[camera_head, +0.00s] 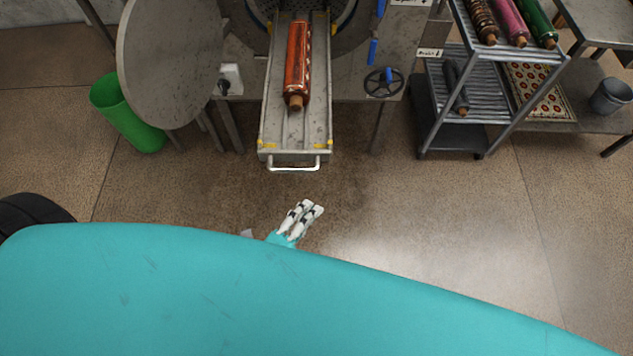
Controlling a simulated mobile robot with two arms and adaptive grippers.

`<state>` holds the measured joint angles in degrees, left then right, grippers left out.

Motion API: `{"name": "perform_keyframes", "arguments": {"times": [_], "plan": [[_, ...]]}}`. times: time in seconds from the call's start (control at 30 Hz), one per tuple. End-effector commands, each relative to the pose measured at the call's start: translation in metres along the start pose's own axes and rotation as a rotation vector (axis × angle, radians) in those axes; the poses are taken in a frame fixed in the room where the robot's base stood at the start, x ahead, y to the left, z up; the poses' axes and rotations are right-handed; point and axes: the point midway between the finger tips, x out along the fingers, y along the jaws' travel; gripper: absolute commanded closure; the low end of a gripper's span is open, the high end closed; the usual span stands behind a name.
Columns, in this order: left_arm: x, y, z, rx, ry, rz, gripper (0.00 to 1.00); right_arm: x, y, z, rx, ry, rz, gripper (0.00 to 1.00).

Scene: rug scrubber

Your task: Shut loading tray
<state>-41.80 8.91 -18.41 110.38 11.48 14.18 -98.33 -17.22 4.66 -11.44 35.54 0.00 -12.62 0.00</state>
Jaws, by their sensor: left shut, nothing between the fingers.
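The loading tray (283,135) is a long grey metal tray that sticks out of the round opening of the machine (245,55) at the top middle. A white bar handle (293,167) spans its front end, and yellow marks show at its corners. A rolled orange-red rug (297,60) lies lengthwise in the tray. My left gripper (314,206) is shut and empty, below the handle in the picture and apart from it. My teal body hides most of the left arm. My right gripper is not in view.
The round machine door (170,60) stands open at the left, beside a green bin (125,112). A handwheel (383,82) is right of the tray. A rack with rolled rugs (470,90) stands at the right. The floor (400,190) before the tray is clear.

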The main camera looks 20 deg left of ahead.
Motion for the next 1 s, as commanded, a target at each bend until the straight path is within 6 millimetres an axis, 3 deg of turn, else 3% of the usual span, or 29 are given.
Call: {"name": "perform_keyframes", "arguments": {"times": [0.2, 0.4, 1.0], "plan": [[0.047, -0.002, -0.001, -0.001, 0.0, -0.003, 1.0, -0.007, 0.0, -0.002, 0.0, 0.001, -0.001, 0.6], [0.065, 0.0, 0.021, 0.002, 0.002, 0.001, 1.0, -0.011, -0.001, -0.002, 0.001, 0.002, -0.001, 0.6], [0.071, 0.0, 0.03, -0.001, 0.0, 0.001, 1.0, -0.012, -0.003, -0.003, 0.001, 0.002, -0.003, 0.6]]}}
